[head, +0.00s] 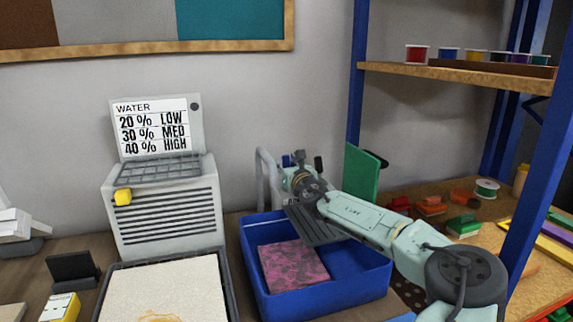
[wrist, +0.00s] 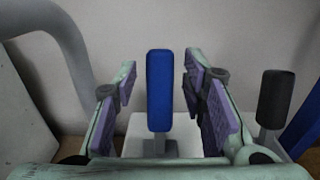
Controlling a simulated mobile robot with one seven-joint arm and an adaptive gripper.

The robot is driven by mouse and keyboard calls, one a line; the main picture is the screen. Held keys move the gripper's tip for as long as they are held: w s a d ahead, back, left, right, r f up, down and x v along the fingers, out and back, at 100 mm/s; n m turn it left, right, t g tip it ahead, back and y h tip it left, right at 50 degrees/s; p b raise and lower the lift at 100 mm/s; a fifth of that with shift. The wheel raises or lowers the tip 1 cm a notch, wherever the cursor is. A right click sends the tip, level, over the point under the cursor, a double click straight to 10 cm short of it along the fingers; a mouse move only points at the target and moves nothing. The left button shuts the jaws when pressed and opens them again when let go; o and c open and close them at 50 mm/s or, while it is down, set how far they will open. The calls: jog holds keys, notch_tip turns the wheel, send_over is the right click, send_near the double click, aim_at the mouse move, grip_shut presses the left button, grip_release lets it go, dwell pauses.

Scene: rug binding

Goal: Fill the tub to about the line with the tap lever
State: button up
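The blue tub (head: 345,285) stands on the bench, with a pink-purple patterned piece (head: 292,265) inside it. I cannot make out a fill line or the water level. The grey tap pipe (head: 264,172) rises behind the tub; a curved pipe shows at left in the wrist view (wrist: 72,45). A blue lever (wrist: 159,92) stands upright between the fingers of my gripper (wrist: 160,100). The fingers are open, with gaps on both sides of the lever. A black lever (wrist: 275,98) stands to the right, outside the fingers. In the head view my gripper (head: 301,168) is behind the tub.
A grey machine (head: 165,215) with a WATER card (head: 155,128) is to the left. A green panel (head: 361,174) stands right of my gripper. A blue-post shelf (head: 400,68) with spools is at right.

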jog(key=shift+c, duration=0.4)
grip_shut()
dwell(0.4)
